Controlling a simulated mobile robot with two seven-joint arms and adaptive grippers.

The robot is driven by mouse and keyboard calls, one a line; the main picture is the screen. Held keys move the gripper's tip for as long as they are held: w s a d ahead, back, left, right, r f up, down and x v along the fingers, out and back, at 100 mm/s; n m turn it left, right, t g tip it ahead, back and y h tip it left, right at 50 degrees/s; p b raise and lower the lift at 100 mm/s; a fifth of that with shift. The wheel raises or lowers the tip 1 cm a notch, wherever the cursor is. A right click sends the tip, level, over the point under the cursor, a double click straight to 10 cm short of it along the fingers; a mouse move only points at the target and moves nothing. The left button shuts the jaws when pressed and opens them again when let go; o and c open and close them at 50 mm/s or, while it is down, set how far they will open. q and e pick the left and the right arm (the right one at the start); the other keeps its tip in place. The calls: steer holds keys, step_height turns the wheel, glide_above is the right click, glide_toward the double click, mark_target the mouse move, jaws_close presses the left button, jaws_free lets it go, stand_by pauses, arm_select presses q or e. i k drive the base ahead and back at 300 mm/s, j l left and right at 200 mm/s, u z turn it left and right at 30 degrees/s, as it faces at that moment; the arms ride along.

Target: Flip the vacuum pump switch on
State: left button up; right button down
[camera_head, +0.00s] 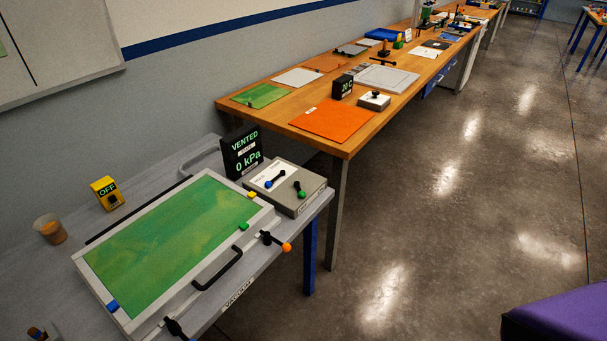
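A small yellow box (105,193) stands at the back of the grey bench, with a display reading OFF and a dark control below it. It looks like the pump switch, but its label is too small to read. A grey box (300,199) at the bench's right end carries a blue-tipped lever (275,179) and a green-tipped lever (300,190). A black display (242,152) behind it reads VENTED and 0 kPa. Neither of my grippers is in view.
A framed chamber with a green top (170,236), black handle (219,270) and orange-knobbed latch (275,241) fills the bench's middle. A cup (50,229) stands left of the yellow box. A wooden bench (345,146) lies beyond; a purple object (560,315) is lower right.

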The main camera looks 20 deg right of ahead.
mark_target(302, 195)
steer(key=i+l, duration=0.35)
steer(key=l, duration=0.15)
steer(key=i+l, duration=0.3)
steer(key=l, duration=0.15)
